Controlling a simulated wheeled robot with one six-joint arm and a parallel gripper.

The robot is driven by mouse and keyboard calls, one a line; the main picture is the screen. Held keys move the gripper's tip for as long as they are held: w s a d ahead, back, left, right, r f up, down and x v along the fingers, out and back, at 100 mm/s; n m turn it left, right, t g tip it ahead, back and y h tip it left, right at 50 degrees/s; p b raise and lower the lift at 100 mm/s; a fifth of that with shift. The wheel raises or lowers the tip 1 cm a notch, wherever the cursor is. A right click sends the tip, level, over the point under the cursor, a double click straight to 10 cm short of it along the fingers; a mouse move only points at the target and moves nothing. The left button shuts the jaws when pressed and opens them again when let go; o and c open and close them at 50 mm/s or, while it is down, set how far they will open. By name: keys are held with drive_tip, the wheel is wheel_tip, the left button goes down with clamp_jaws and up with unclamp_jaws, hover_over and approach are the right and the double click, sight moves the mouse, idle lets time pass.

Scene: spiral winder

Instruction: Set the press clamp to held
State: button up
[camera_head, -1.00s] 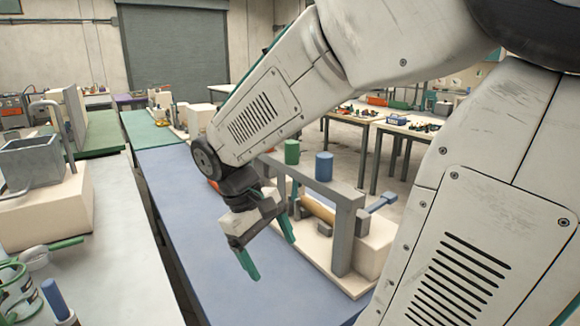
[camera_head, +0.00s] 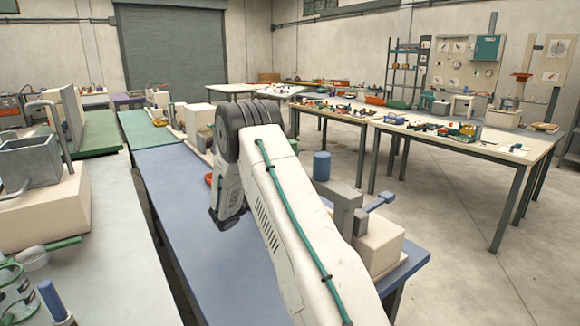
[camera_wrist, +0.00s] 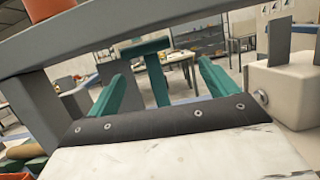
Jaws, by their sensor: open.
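My gripper (camera_wrist: 163,66) shows in the wrist view with two green fingers spread wide and nothing gripped. A green T-shaped piece (camera_wrist: 154,72) stands between and beyond the fingers, apart from both. It may be the press clamp's handle; I cannot tell for sure. The winder's grey frame (camera_wrist: 40,112) has a post at left and a bar crossing above the gripper. In the head view my arm hides the gripper and much of the winder. There, part of the grey frame (camera_head: 346,208) and a blue handle (camera_head: 381,201) show to the right of my arm.
A cream block (camera_wrist: 283,92) with grey plates stands close at right in the wrist view. A blue cylinder (camera_head: 321,166) stands behind the frame. The blue bench top (camera_head: 185,215) is clear left of my arm. Cluttered tables (camera_head: 465,143) stand beyond the aisle.

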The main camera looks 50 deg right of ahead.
drive_tip(key=shift+n+t+h, duration=0.3)
drive_tip(key=shift+n+h, duration=0.1)
drive_tip(key=shift+h, duration=0.2)
drive_tip(key=d+r, duration=0.1)
drive_tip(key=d, duration=0.1)
drive_tip(key=d+r, duration=0.3)
drive_tip(key=d, duration=0.1)
drive_tip(key=shift+s+d+r, duration=0.15)
drive_tip(key=shift+d+r, duration=0.2)
drive_tip(key=shift+d, duration=0.05)
drive_tip(key=c, duration=1.4)
drive_tip(key=d, duration=0.2)
drive_tip(key=s+d, duration=0.1)
drive_tip(key=d, duration=0.1)
drive_tip(key=shift+f, duration=0.2)
drive_tip(key=o, duration=1.4)
drive_tip(key=shift+a+f, duration=0.1)
drive_tip(key=shift+a, duration=0.1)
